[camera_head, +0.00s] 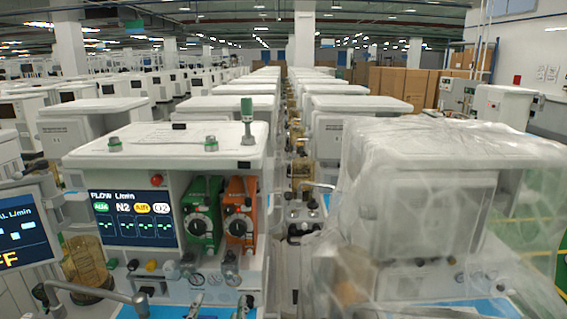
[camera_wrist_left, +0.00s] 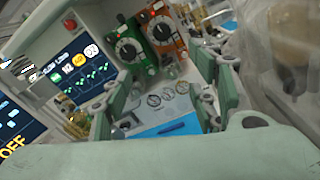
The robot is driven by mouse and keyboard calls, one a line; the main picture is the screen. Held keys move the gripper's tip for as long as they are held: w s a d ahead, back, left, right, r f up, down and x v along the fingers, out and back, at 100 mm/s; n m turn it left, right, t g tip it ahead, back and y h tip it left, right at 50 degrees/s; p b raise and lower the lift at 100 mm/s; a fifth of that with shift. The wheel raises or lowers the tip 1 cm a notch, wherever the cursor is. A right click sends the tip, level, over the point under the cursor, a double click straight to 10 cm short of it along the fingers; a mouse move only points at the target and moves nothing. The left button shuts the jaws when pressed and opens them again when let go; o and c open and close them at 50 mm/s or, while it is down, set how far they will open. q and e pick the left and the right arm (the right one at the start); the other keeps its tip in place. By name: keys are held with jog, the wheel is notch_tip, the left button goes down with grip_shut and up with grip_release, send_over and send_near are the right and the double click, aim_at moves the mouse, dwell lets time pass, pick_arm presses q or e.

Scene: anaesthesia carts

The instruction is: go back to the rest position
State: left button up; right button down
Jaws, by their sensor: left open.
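My left gripper (camera_head: 220,306) shows only as small tips at the bottom edge of the head view, in front of the near anaesthesia cart (camera_head: 160,150). In the left wrist view my left gripper (camera_wrist_left: 163,100) has its two green fingers wide apart, with nothing between them. Beyond the fingers are the cart's gauges and its blue work surface (camera_wrist_left: 150,132), with a dark blue pen-like item (camera_wrist_left: 180,128) on it. My right gripper is in neither view.
The cart carries a flow screen (camera_head: 133,218), a green vaporizer (camera_head: 202,215) and an orange vaporizer (camera_head: 239,215). A plastic-wrapped cart (camera_head: 420,200) stands close on the right. Another screen (camera_head: 22,228) is at the left edge. Rows of carts fill the hall behind.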

pick_arm(q)
jog(key=s+a+f+n+g+y, duration=0.1)
jog(key=s+a+f+n+g, duration=0.1)
jog(key=s+f+n+g, duration=0.65)
jog(key=s+a+f+n, duration=0.15)
jog(key=f+n, duration=0.35)
jog(key=n, duration=0.8)
jog(key=s+a+f+n+g+h, duration=0.1)
jog(key=s+a+f+n+g, duration=0.2)
jog(key=s+n, duration=0.55)
jog(key=s+a+f+n+g+h, duration=0.1)
jog(key=s+f+n+g, duration=0.3)
jog(key=s+n, duration=0.45)
jog(key=s+a+f+b+x, duration=0.1)
jog(key=s+b+x, duration=0.2)
jog(key=x, duration=1.3)
jog(key=s+b+x, duration=0.2)
jog(key=s+x, duration=0.1)
jog(key=x, duration=1.2)
jog(key=s+a+f+b, duration=0.1)
jog(key=s+f+b, duration=0.1)
jog(key=s+f, duration=0.7)
jog(key=s+a+f+g+b, duration=0.1)
jog(key=s+f+b, duration=0.1)
jog(key=s+f, duration=0.7)
notch_tip(320, 180, down, 4)
jog(key=shift+a+r+m, duration=0.2)
jog(key=shift+a+m, duration=0.15)
jog(key=shift+a, duration=0.05)
